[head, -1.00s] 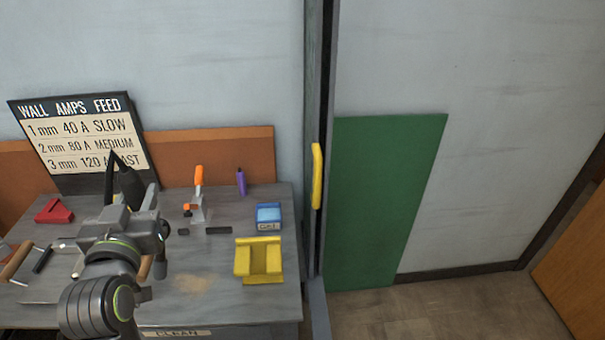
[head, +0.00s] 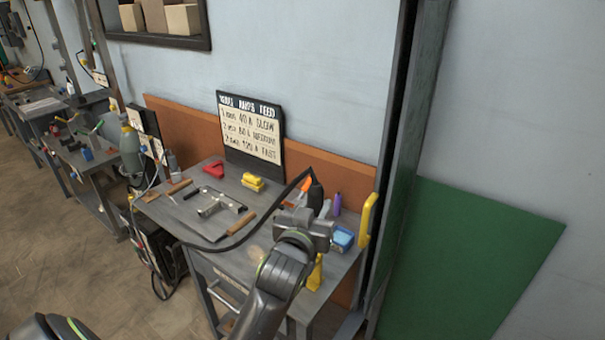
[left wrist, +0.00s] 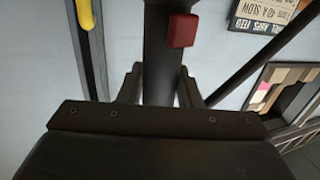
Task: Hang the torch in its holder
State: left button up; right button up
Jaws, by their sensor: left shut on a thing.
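My left gripper (head: 311,216) is shut on the black torch (head: 316,196) and holds it upright above the right part of the workbench (head: 190,205). In the left wrist view the torch's dark body (left wrist: 158,60), with a red trigger (left wrist: 182,30), stands between the two fingers (left wrist: 160,88). A black cable (head: 265,205) curves from the torch down to the left. A yellow cradle-like piece (head: 316,274), perhaps the holder, is mostly hidden behind my gripper. My right gripper is not in view.
A settings sign (head: 250,125), yellow block (head: 253,182) and red piece (head: 214,168) are at the back.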

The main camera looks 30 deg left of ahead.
pick_arm(q)
jog(key=w+a+r+y+p, duration=0.1)
jog(key=a+p, duration=0.3)
jog(key=a, duration=0.1)
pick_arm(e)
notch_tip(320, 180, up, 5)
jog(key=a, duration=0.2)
pick_arm(q)
notch_tip(320, 180, down, 12)
jog(key=b, duration=1.1)
jog(key=shift+w+a+f+n, duration=0.2)
jog(key=shift+w+a+n, duration=0.05)
jog(key=shift+a+n, duration=0.1)
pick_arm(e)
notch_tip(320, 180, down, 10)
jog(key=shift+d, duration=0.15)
pick_arm(q)
jog(key=shift+f+b, duration=0.35)
jog(key=shift+f, duration=0.05)
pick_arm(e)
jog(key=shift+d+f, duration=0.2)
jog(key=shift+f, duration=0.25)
pick_arm(q)
jog(key=o, duration=1.1)
jog(key=shift+c, duration=0.2)
jog(key=shift+s+f, duration=0.1)
jog(key=shift+f, duration=0.05)
